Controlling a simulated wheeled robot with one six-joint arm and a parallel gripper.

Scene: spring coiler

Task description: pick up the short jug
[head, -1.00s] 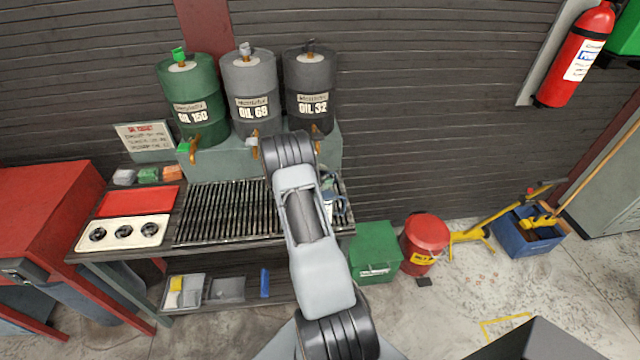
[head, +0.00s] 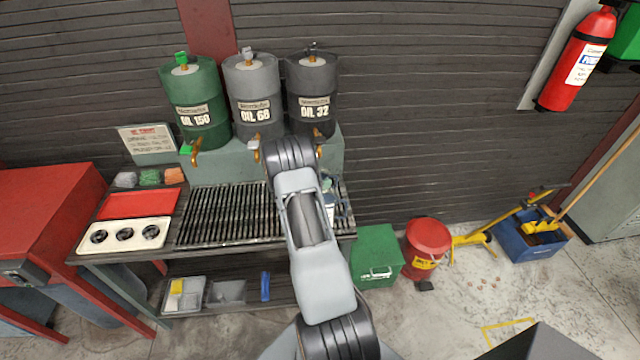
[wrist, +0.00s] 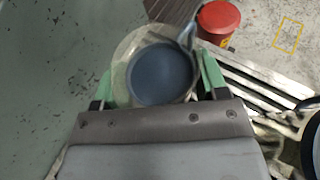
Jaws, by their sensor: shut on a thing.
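The jug (wrist: 160,74) shows from above in the wrist view, with a pale, see-through round body and a dark blue-grey round inside. A spout or thin part rises at its upper right. My gripper (wrist: 158,86) is shut on it, with a green finger at its left side and another at its right. In the head view my arm covers most of this spot. Only pale and bluish bits (head: 329,200) show just right of the arm, over the right end of the bench, and I cannot tell which are jug and which gripper.
The slatted drip grate (head: 225,212) lies on the bench under three oil drums (head: 254,95). A dark round rim (wrist: 312,140) is at the wrist view's right edge. A green box (head: 377,257) and a red bin (head: 426,245) stand on the floor right of the bench.

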